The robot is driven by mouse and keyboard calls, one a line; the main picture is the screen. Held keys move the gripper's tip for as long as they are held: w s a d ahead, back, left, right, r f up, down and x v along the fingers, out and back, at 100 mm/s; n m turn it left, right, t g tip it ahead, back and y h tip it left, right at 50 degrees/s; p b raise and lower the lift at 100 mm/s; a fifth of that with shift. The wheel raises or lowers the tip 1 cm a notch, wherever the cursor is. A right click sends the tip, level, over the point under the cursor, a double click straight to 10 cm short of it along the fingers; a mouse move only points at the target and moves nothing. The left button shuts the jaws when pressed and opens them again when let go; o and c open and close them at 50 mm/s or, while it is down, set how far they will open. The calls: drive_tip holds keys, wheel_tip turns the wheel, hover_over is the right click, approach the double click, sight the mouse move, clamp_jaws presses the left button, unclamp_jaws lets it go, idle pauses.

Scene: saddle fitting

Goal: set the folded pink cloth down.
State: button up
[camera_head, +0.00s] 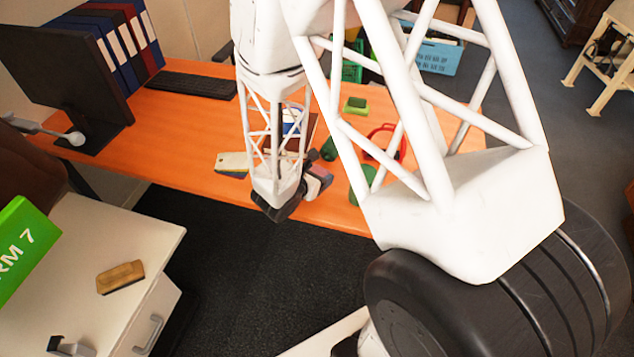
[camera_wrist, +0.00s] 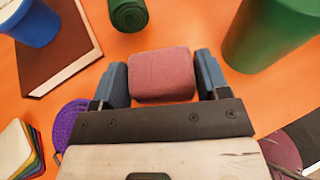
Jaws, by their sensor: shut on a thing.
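The folded pink cloth (camera_wrist: 161,76) shows in the wrist view as a thick dusky-pink block. My gripper (camera_wrist: 162,80) is shut on it, with one blue-grey finger against its left side and the other against its right. The orange desk (camera_wrist: 185,25) lies below; I cannot tell whether the cloth touches it. In the head view my gripper (camera_head: 308,187) is near the desk's front edge, largely hidden behind my wrist, and only a bit of pink shows there.
In the wrist view a rolled green cloth (camera_wrist: 128,14) lies ahead, a green cylinder (camera_wrist: 265,35) stands right, and a brown book (camera_wrist: 60,50) with a blue cup (camera_wrist: 30,22) is left. A purple round item (camera_wrist: 72,122) and stacked coloured cards (camera_wrist: 18,150) lie nearer left.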

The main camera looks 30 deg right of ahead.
drive_tip(key=shift+f, duration=0.15)
drive_tip(key=shift+f, duration=1.65)
drive_tip(key=shift+f, duration=0.1)
drive_tip(key=o, duration=0.9)
drive_tip(key=shift+v, duration=6.05)
drive_tip(key=shift+d+r, duration=0.1)
drive_tip(key=shift+r, duration=0.2)
